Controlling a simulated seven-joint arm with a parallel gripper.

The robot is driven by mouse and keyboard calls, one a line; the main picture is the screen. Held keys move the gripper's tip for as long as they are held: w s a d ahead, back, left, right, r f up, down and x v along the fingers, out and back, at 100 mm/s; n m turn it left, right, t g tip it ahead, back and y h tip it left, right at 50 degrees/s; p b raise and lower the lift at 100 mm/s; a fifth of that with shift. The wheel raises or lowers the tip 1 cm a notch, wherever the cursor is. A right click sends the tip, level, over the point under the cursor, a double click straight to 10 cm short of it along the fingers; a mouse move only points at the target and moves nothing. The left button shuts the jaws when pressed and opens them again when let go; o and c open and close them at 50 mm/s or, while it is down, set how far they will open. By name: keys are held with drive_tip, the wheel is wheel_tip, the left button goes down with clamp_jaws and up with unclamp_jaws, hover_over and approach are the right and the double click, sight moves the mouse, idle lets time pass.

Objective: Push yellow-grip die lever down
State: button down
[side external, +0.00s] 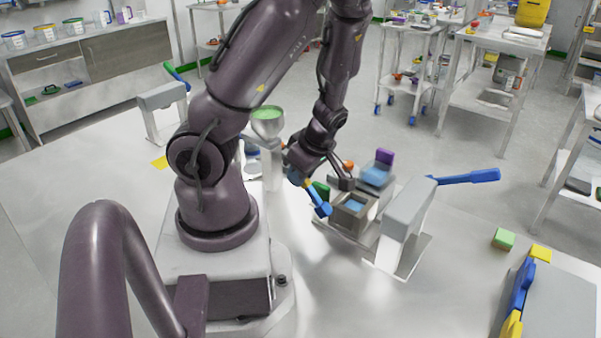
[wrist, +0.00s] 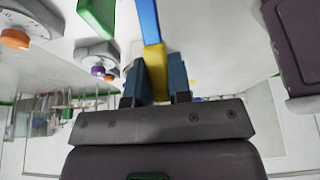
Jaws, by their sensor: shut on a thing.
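The die lever shows in the wrist view as a blue bar (wrist: 149,20) with a yellow grip (wrist: 154,62). The yellow grip sits between the two dark blue-grey fingers of my gripper (wrist: 157,82), which is shut on it. In the side external view my gripper (side external: 299,177) is low over the table beside a small press with a dark square block. A short blue bar (side external: 318,203) slopes down to the right from the gripper there. The yellow grip is mostly hidden in that view, and I cannot clearly tell the lever's angle.
A grey post (side external: 406,212) with a long blue handle (side external: 465,178) stands right of the gripper. A green block (side external: 504,238) lies farther right. The front middle of the table is clear.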

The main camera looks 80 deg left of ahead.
drive_tip(key=shift+s, duration=0.1)
drive_tip(key=shift+s+a+f+t+h, duration=0.45)
drive_tip(key=shift+f+t+h, duration=0.15)
drive_tip(key=shift+t+h, duration=0.2)
drive_tip(key=shift+s+a+f+t+h, duration=0.15)
drive_tip(key=shift+a+f+t+h, duration=0.05)
drive_tip(key=shift+f+t+h, duration=0.3)
drive_tip(key=shift+s+a+f+t+h, duration=0.15)
drive_tip(key=shift+f+t+h, duration=0.3)
drive_tip(key=shift+f, duration=0.05)
drive_tip(key=shift+s+a+f+t+h, duration=0.15)
drive_tip(key=shift+a+f+t+h, duration=0.05)
drive_tip(key=shift+f+t+h, duration=0.3)
drive_tip(key=shift+s+a+f+t+h, duration=0.1)
drive_tip(key=shift+a+f+t+h, duration=0.05)
drive_tip(key=shift+f+t+h, duration=0.9)
drive_tip(key=shift+f, duration=0.15)
drive_tip(key=c, duration=1)
unclamp_jaws()
drive_tip(key=shift+c, duration=0.2)
